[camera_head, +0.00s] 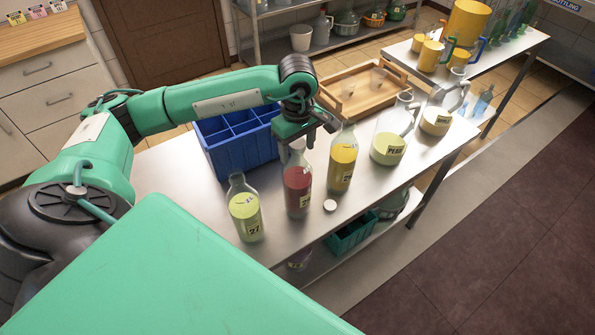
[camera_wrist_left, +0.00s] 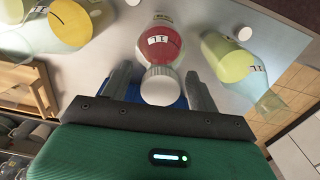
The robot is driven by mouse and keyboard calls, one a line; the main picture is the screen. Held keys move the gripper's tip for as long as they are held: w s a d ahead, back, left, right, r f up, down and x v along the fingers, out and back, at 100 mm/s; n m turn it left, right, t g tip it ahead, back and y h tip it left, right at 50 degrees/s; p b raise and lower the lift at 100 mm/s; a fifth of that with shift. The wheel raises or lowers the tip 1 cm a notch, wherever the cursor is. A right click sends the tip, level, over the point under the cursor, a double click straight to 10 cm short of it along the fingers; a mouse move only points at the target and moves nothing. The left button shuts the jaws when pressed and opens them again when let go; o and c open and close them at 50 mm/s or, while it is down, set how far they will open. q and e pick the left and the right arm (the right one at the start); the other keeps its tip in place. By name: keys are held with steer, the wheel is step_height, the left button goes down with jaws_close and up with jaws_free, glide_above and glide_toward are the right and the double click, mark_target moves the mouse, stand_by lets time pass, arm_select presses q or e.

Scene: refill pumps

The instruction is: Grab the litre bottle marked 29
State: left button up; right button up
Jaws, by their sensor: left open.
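The yellow-green bottle (camera_head: 246,212) reads 27. The red bottle (camera_head: 297,181) is in the middle, and the orange-yellow bottle (camera_head: 342,161) is to its right. The numbers on these two labels are too small to read surely. My left gripper (camera_head: 300,140) is open at the top of the red bottle. In the left wrist view, the red bottle (camera_wrist_left: 161,46) has its white cap (camera_wrist_left: 160,86) between the spread fingers, not visibly gripped. The yellow-green bottle (camera_wrist_left: 236,62) stands to the right there. My right gripper is out of view.
A blue divided crate (camera_head: 238,146) stands just behind the bottles. A loose white cap (camera_head: 330,205) lies near the table's front edge. A jug marked PEAR (camera_head: 390,147) and another jug (camera_head: 436,119) stand to the right. A wooden tray (camera_head: 362,92) is behind.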

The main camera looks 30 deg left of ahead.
arm_select(q)
jaws_close()
steer(key=shift+r, duration=0.15)
stand_by(1.1)
